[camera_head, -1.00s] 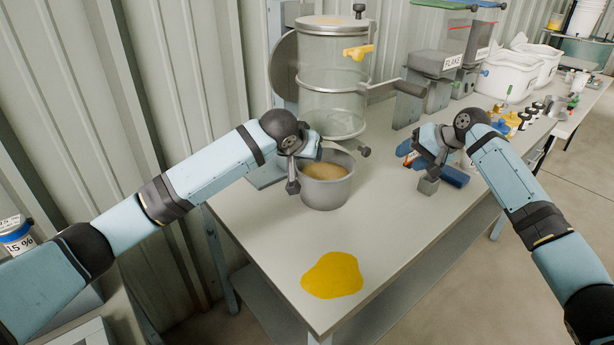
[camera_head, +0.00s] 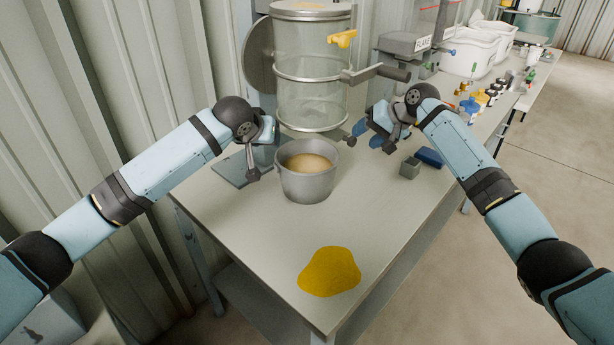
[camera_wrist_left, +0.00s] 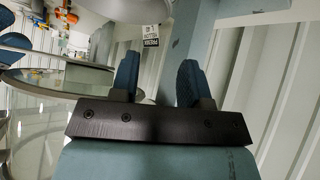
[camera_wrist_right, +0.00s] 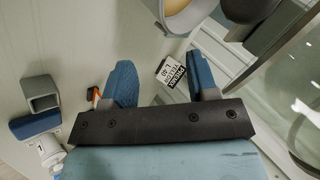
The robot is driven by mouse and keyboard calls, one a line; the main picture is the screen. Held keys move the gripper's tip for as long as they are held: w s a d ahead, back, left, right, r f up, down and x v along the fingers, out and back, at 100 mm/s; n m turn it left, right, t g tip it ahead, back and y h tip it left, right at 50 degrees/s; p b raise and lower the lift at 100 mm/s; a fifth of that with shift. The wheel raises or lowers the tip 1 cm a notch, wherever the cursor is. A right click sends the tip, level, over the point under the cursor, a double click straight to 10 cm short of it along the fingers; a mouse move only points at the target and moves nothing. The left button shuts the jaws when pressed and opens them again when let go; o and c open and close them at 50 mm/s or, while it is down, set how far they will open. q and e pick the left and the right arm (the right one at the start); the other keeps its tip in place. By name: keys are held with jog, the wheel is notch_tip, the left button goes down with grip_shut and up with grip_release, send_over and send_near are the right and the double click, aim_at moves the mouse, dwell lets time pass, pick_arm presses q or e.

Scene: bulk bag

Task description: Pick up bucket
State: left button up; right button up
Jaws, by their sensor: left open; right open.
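A grey bucket (camera_head: 307,183) stands upright on the table, with tan contents inside. Part of it shows at the top of the right wrist view (camera_wrist_right: 187,14). My left gripper (camera_head: 264,132) is just left of and behind the bucket, apart from it, open and empty. Its spread fingers show in the left wrist view (camera_wrist_left: 158,80). My right gripper (camera_head: 366,128) is open and empty, to the right of and behind the bucket. Its fingers show apart in the right wrist view (camera_wrist_right: 162,82), with a printed label lying beyond them.
A clear cylindrical hopper (camera_head: 311,100) with a yellow valve handle (camera_head: 342,39) stands behind the bucket. A small grey block (camera_head: 410,168) and a blue item (camera_head: 429,157) lie on the right. A yellow patch (camera_head: 330,271) marks the clear front of the table (camera_head: 240,215).

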aim_at(281, 150)
pick_arm(q)
jog(key=x, duration=1.3)
jog(key=shift+w+f, duration=0.2)
jog(key=shift+w, duration=0.05)
pick_arm(e)
jog(key=x, duration=1.2)
pick_arm(q)
grip_shut()
pick_arm(e)
jog(key=shift+d, duration=0.1)
jog(key=c, duration=0.8)
grip_shut()
pick_arm(q)
jog(key=shift+a, duration=0.15)
pick_arm(e)
jog(key=shift+r, duration=0.1)
